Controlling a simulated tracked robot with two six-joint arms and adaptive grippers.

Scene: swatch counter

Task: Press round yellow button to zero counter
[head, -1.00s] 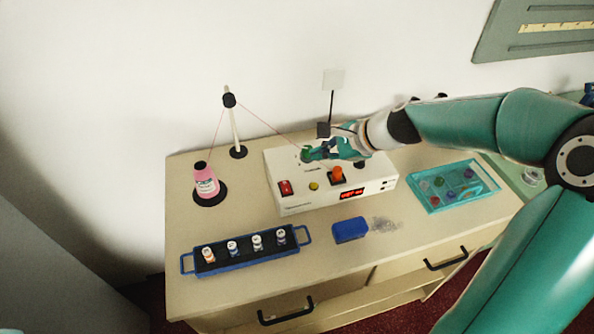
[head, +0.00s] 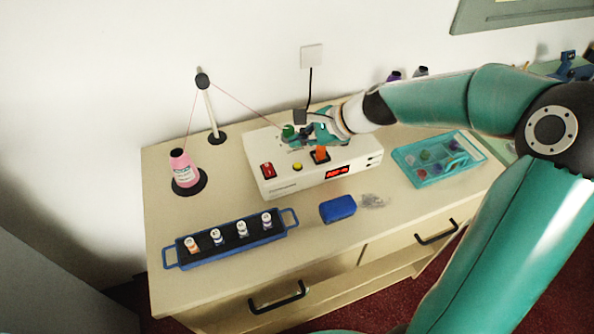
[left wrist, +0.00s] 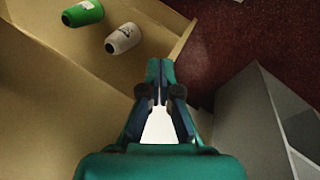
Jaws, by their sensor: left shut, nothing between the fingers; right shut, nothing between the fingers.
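The round yellow button (head: 297,167) sits on top of the white counter box (head: 285,187), between a red switch (head: 267,170) and an orange part (head: 320,154). My right gripper (head: 294,141) is shut and empty. It is over the back of the box, beside a green round part (head: 289,131), behind the yellow button and apart from it in the picture. Whether it touches the box is unclear. The red display (head: 337,172) is lit, its digits too small to read. My left gripper (left wrist: 160,80) shows in the left wrist view, shut and empty.
A pink thread cone (head: 182,170) and thread stand (head: 210,110) are left of the box, with thread running to it. A blue rack (head: 237,248), a blue block (head: 338,208) and a teal tray (head: 421,179) surround it. The left wrist view shows green (left wrist: 83,13) and white (left wrist: 123,38) spools.

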